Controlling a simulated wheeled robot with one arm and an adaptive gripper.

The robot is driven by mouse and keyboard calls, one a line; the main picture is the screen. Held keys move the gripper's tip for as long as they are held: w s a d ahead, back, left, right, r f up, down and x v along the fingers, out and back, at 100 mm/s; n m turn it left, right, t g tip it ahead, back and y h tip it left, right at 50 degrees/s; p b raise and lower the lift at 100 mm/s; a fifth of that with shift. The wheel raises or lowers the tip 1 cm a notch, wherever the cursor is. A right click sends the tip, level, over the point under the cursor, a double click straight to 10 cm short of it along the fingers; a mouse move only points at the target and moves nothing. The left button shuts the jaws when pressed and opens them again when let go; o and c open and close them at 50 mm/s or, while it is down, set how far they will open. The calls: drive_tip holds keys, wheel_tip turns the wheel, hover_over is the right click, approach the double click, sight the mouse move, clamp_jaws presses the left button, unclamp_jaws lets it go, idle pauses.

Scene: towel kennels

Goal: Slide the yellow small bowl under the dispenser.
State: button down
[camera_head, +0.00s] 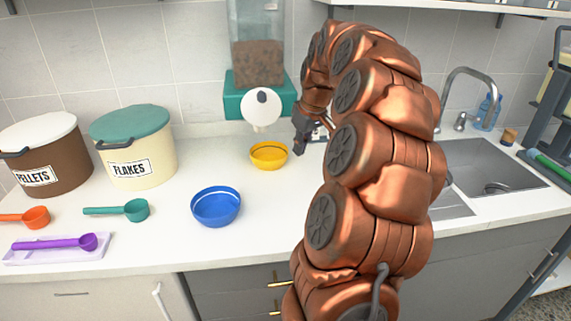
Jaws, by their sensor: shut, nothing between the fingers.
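The yellow small bowl (268,156) stands upright on the white counter, below and slightly right of the dispenser's white spout. The dispenser (257,92) is on the back wall, with a clear hopper of brown food, a teal body and a round white knob. My gripper (299,151) is low over the counter, just right of the bowl, with its dark fingers shut and empty. A small gap seems to lie between the fingers and the bowl's rim; contact is hard to tell. My copper arm hides the counter to the right.
A larger blue bowl (216,207) stands in front and left. A teal scoop (127,210), an orange scoop (30,218) and a purple scoop (70,242) lie left. The FLAKES bin (140,160) and PELLETS bin (50,165) stand behind them. A sink (490,170) is right.

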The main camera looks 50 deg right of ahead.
sight(282, 172)
drive_tip(key=p+x, duration=0.1)
drive_tip(key=x, duration=0.8)
drive_tip(key=shift+d+f, duration=0.15)
drive_tip(key=shift+f, duration=0.25)
drive_tip(key=shift+w+d+p, duration=0.15)
drive_tip(key=shift+w+p, duration=0.6)
drive_tip(key=shift+w, duration=1.35)
drive_tip(key=shift+w+d+f, duration=0.1)
